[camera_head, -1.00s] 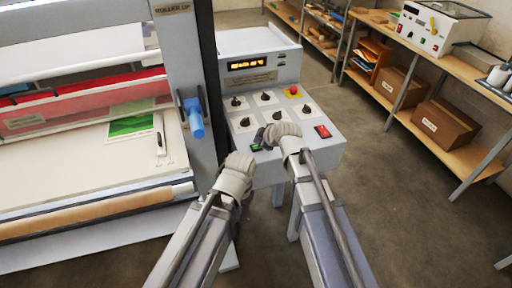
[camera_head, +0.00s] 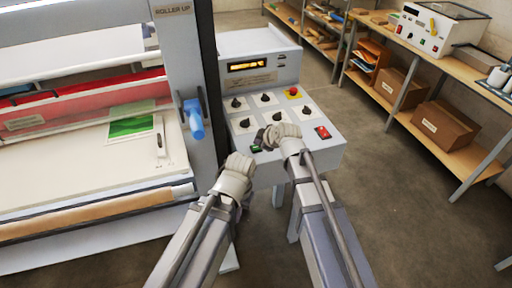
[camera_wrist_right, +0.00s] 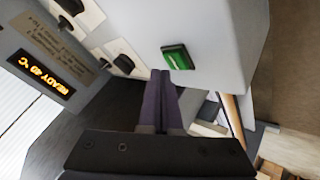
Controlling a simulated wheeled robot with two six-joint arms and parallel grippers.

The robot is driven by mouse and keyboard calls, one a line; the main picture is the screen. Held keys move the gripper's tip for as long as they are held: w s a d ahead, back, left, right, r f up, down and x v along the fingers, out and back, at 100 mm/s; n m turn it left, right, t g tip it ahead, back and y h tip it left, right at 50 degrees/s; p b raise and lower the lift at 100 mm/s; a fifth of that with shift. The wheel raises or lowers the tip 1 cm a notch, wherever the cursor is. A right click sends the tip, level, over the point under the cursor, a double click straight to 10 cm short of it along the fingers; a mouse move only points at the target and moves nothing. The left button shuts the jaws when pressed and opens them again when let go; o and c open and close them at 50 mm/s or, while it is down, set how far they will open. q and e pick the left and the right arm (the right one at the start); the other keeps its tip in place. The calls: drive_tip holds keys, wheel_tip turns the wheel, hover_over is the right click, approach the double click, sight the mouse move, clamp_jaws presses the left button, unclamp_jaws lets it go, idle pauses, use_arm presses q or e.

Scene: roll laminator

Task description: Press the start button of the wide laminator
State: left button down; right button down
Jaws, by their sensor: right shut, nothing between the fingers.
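The wide laminator (camera_head: 180,75) fills the left of the head view, with its sloped control panel (camera_head: 240,112) at centre. The green start button (camera_head: 256,148) sits at the panel's lower front edge; it also shows in the right wrist view (camera_wrist_right: 178,57). My right gripper (camera_head: 261,138) is over the panel close to the button. Its fingers (camera_wrist_right: 163,74) are shut and empty, with their tips just beside the button in the wrist view; I cannot tell whether they touch the panel. My left arm's wrist is left of the panel front; its fingers are hidden.
A red rocker switch (camera_head: 322,132), a red knob on yellow (camera_head: 293,91) and several black dials (camera_head: 267,98) are on the panel. A lit display (camera_head: 249,65) is above. A blue-handled crank (camera_head: 195,118) stands left. Shelves with boxes (camera_head: 445,127) are at right.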

sight(258, 149)
idle(0.7)
drive_tip(key=shift+f+b, duration=0.4)
drive_tip(key=shift+b, duration=0.05)
drive_tip(key=shift+f+b, duration=0.4)
drive_tip(key=shift+f, duration=0.05)
idle(0.5)
drive_tip(key=shift+r, duration=0.15)
drive_tip(key=shift+r+p, duration=0.75)
drive_tip(key=shift+p, duration=0.1)
wheel_tip(258, 149, up, 5)
drive_tip(key=p, duration=0.5)
